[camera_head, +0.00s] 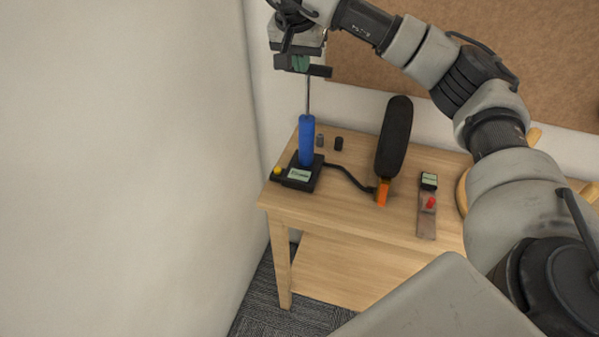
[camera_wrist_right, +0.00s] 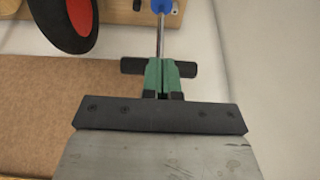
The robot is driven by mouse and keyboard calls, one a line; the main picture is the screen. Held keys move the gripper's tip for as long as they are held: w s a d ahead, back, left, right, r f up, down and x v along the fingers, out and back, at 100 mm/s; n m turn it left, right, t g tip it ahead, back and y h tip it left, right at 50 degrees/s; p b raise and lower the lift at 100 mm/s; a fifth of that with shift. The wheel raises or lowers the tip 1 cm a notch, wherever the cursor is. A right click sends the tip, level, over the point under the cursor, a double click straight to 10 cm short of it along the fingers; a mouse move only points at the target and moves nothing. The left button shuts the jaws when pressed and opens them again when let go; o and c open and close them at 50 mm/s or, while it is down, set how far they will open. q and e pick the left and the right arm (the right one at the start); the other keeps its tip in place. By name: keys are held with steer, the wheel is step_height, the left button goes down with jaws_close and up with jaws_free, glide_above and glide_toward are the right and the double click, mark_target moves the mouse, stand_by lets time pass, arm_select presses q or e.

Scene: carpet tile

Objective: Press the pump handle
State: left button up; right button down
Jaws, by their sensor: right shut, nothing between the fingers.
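The pump stands upright on the wooden table in the head view, with a blue cylinder (camera_head: 306,141), a thin metal rod and a black base (camera_head: 299,174). The rod is extended up to a black crossbar pump handle (camera_head: 318,71). In the right wrist view the handle (camera_wrist_right: 185,69) lies crosswise beyond the fingers, with the rod and part of the blue cylinder (camera_wrist_right: 161,5) past it. My right gripper (camera_head: 300,63) is at the handle, above the pump. Its green fingers (camera_wrist_right: 158,75) are together and overlap the handle's middle; I cannot tell whether they touch it. My left gripper is not in view.
Two small dark cylinders (camera_head: 339,143) stand near the pump. A small device with a red knob (camera_head: 431,203) lies right. A wall stands close left.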

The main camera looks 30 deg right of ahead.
step_height(320, 180, up, 12)
steer(key=p, duration=0.4)
steer(key=shift+w+r+p, duration=0.2)
steer(key=shift+w+p, duration=0.1)
steer(key=shift+p, duration=0.1)
steer(key=shift+d, duration=0.1)
steer(key=shift+f, duration=0.1)
steer(key=p+x, duration=0.1)
steer(key=x, duration=0.3)
steer(key=p+x, duration=0.1)
steer(key=x, duration=0.4)
steer(key=p+x, duration=0.2)
steer(key=x, duration=0.2)
steer(key=shift+s+a+f, duration=0.2)
steer(key=shift+s+f, duration=0.05)
steer(key=shift+f, duration=0.3)
